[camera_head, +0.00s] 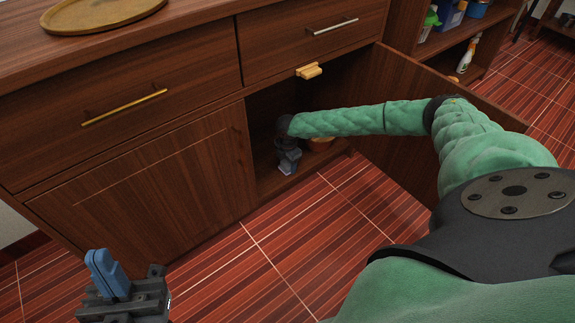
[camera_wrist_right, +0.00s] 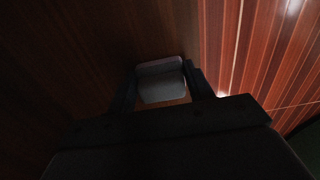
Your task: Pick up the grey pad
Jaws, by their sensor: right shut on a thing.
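The grey pad (camera_wrist_right: 161,80) shows in the right wrist view as a pale, rounded block between the two dark fingers of my right gripper (camera_wrist_right: 162,88). The fingers are shut on it. In the head view my right gripper (camera_head: 287,165) is low inside the open cabinet, near its floor and front edge. A small pale patch shows at its tip there, most of the pad being hidden. My left gripper (camera_head: 108,275) is at the lower left, in front of the closed cabinet door, with its blue fingertips up; whether they are apart is unclear.
An orange-brown round object (camera_head: 320,144) lies inside the cabinet behind the arm. A closed door (camera_head: 150,195) is to the left. A round tray (camera_head: 100,14) is on the counter. The floor (camera_head: 290,235) in front is clear.

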